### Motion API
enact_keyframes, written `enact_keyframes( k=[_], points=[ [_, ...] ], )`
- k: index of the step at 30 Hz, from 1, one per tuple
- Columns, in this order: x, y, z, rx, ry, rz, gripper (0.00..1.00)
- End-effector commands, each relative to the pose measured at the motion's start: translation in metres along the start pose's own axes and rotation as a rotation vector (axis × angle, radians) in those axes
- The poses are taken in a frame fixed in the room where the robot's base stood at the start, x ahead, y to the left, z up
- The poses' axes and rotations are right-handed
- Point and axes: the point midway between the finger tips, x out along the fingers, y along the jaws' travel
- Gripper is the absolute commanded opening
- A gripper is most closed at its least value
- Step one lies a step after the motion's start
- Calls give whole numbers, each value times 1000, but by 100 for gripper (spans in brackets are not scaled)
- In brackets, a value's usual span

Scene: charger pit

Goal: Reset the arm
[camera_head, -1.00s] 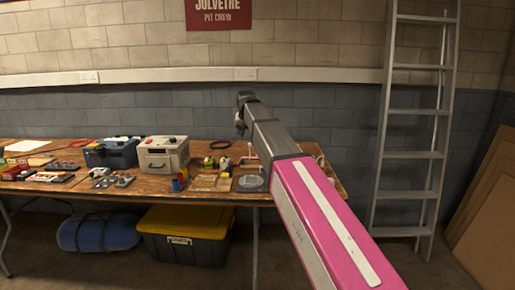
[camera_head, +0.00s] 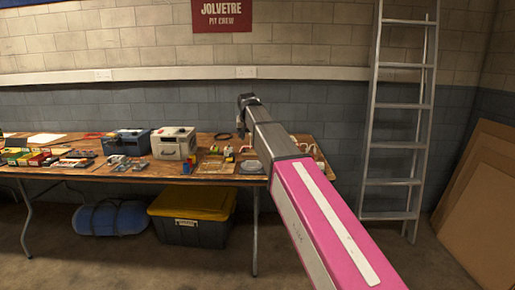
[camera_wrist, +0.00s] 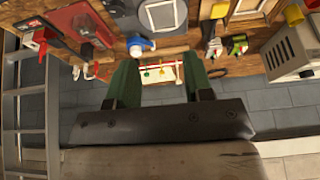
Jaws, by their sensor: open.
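My arm reaches up and forward in the head view, with a pink and grey link. My gripper (camera_head: 244,101) is at its far end, small and dark, in front of the blue-grey wall and above the table's back edge. In the wrist view my gripper (camera_wrist: 160,72) shows two green fingers spread apart with nothing between them. The wooden table (camera_head: 110,175) lies below and beyond the arm; in the wrist view it shows upside down at the top. The arm hides part of the table's right end.
A grey-white box (camera_head: 174,143) and a blue box (camera_head: 127,142) stand on the table among small parts. A yellow-lidded bin (camera_head: 192,215) and a blue roll (camera_head: 110,219) lie underneath. A ladder (camera_head: 399,125) leans at right, near brown boards (camera_head: 485,195). Floor in front is clear.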

Motion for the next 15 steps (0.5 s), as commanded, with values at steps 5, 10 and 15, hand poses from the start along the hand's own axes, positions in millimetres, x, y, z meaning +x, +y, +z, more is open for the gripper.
enact_keyframes(
  k=[5,10,15],
  points=[
    [18,12,14,-4,-16,4,47],
    [41,27,32,-7,-36,8,47],
    [71,47,58,-13,-63,13,47]
  ],
)
